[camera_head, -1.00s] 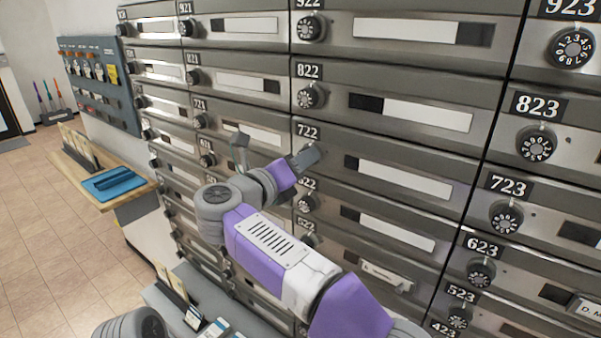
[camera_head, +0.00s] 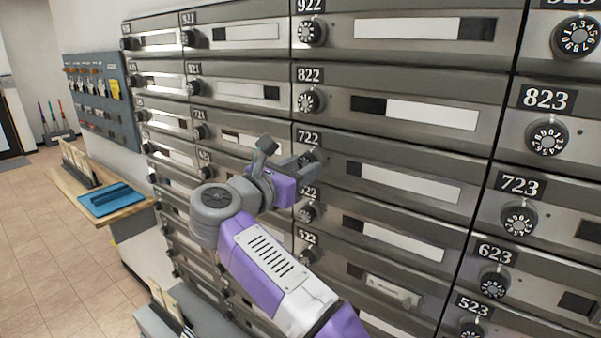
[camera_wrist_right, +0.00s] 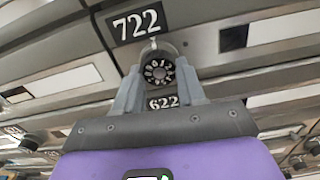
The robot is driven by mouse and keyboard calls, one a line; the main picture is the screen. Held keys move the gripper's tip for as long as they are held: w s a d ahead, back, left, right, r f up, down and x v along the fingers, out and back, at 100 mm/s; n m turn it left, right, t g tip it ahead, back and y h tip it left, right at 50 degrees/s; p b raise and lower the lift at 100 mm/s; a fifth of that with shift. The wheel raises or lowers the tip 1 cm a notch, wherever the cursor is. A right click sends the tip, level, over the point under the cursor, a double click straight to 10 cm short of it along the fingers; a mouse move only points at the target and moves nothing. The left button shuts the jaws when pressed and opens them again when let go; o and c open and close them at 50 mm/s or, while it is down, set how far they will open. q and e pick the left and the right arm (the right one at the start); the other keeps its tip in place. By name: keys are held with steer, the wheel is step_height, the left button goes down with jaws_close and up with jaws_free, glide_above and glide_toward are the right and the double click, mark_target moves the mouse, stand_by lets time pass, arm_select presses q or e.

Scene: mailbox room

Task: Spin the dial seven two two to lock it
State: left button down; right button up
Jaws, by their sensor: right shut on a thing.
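The dial of box 722 (camera_wrist_right: 159,72) is black with white numerals, under the plate marked 722 (camera_wrist_right: 138,25) in the right wrist view. My right gripper (camera_wrist_right: 158,82) is shut on this dial, with one finger on each side of it. In the head view the gripper (camera_head: 290,158) hides most of the dial, below the 722 plate (camera_head: 308,138). The door of box 722 (camera_head: 400,180) is flush with its neighbours. My left gripper is not in view.
Other dials surround it, such as the 822 dial (camera_head: 309,102) above and the 723 dial (camera_head: 518,219) to the right. A wooden shelf (camera_head: 130,215) with a blue tray (camera_head: 110,199) juts out at the left. Open tiled floor (camera_head: 40,240) lies beyond it.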

steer(key=shift+m, duration=0.3)
steer(key=o, duration=1.1)
steer(key=shift+c, duration=0.2)
steer(key=v, duration=0.7)
steer(key=shift+s+a, duration=0.2)
steer(key=shift+s, duration=0.05)
steer(key=shift+f, duration=0.1)
